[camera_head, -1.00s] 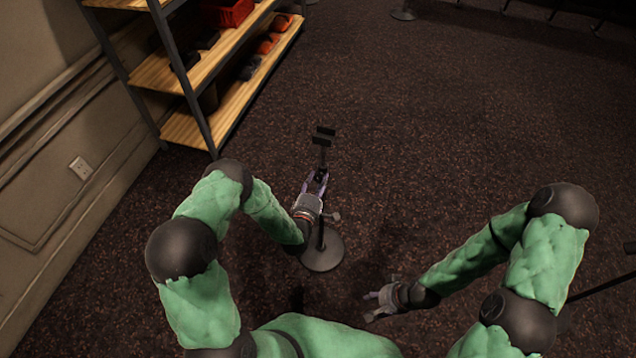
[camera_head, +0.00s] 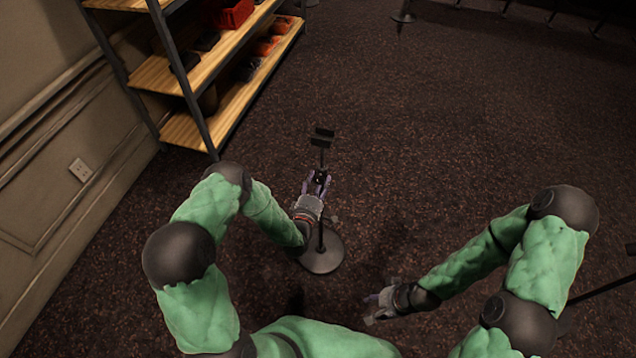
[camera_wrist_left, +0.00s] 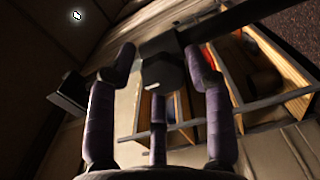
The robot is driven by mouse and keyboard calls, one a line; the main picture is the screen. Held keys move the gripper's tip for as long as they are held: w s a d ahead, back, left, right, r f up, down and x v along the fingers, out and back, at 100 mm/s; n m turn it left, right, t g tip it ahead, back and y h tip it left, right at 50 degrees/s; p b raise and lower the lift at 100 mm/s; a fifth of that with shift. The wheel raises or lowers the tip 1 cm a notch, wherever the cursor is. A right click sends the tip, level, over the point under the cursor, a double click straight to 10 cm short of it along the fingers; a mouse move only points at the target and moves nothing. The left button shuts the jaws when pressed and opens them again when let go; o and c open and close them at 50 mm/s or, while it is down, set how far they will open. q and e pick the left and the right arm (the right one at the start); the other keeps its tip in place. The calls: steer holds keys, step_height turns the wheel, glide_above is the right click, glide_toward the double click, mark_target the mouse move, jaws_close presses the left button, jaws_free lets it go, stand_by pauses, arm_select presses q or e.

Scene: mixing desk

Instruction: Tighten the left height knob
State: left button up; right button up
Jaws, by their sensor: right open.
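A black stand with a thin pole, a round base (camera_head: 322,254) and a dark block at its top (camera_head: 322,136) stands on the floor. My left gripper (camera_head: 316,178) is at the pole just below the top block. In the left wrist view a dark faceted knob (camera_wrist_left: 163,74) sits between my purple fingers. The right-hand finger is close to the knob, and a gap shows at the left-hand one. The fingers are spread; contact is unclear. My right gripper (camera_head: 374,304) is open and empty, low over the floor to the right of the stand.
A shelf rack with wooden boards (camera_head: 230,110) stands at the upper left, holding a red bin (camera_head: 236,14) and several dark and orange items. A wall with a socket (camera_head: 80,170) is on the left.

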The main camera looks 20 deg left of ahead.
stand_by(0.3)
arm_select(q)
steer(key=s, duration=1.2)
steer(key=shift+a, duration=0.25)
steer(key=shift+f, duration=0.1)
steer(key=s+d+f+m+g+h, duration=0.2)
steer(key=d+f+m+g, duration=0.2)
steer(key=f+m+g, duration=0.45)
steer(key=s+d+f+m+g+h, duration=0.1)
steer(key=s+m+g, duration=0.5)
steer(key=s, duration=1)
steer(key=d+f+g, duration=0.1)
steer(key=d+g, duration=0.1)
steer(key=g, duration=0.1)
steer(key=shift+s+d+f, duration=0.15)
steer(key=shift+s+d, duration=0.05)
